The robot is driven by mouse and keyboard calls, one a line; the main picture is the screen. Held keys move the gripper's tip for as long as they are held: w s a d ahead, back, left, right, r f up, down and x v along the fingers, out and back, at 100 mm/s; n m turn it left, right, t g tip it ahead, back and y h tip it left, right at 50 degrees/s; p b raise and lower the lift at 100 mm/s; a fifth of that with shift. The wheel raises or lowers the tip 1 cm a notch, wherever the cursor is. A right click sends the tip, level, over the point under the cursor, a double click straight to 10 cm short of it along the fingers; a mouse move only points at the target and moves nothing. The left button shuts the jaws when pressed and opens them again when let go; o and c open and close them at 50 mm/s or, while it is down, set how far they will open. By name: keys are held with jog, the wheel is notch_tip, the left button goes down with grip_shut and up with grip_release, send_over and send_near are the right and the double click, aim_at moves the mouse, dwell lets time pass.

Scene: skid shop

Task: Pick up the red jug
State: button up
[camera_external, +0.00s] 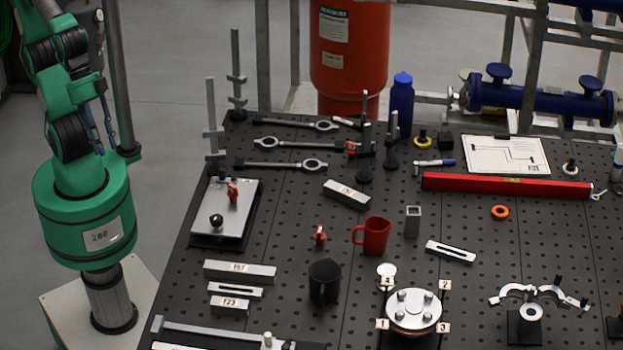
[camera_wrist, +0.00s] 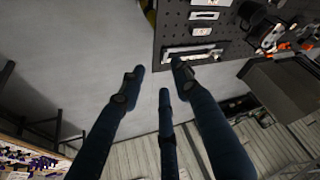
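The red jug (camera_external: 375,236) stands upright on the dark perforated bench (camera_external: 300,215), near its middle, with its handle to the left. I cannot pick it out in the wrist view. My gripper (camera_wrist: 156,82) shows in the wrist view as three long dark blue fingers, spread apart with nothing between them. The fingers point toward the bench's edge, with grey floor behind them. In the external view the green arm rises out of the top left of the picture, and the gripper is outside that view.
A black mug (camera_external: 324,281) stands left of and nearer than the jug. A small square tube (camera_external: 412,221) stands close to its right, and a round flange (camera_external: 411,310) lies in front. A red clamp piece (camera_external: 320,235) is to its left. Metal bars and upright posts surround this area.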

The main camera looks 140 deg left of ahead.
jog(key=w+a+r+n+g+y+p, duration=0.1)
jog(key=w+a+r+p, duration=0.2)
jog(key=w+a, duration=0.7)
jog(key=w+a+r+n+g+p, duration=0.1)
jog(key=w+a+r+g+p, duration=0.15)
jog(key=w+a, duration=0.75)
jog(key=n+g+p, duration=0.2)
jog(key=n+p, duration=0.1)
jog(key=p, duration=0.6)
send_over(369, 237)
jog(key=s+d, duration=0.2)
jog(key=s, duration=0.2)
notch_tip(369, 237, down, 27)
jog(key=shift+s+r+h, duration=0.1)
jog(key=shift+h, duration=0.3)
jog(key=shift+f, duration=4.3)
jog(key=shift+f, duration=0.15)
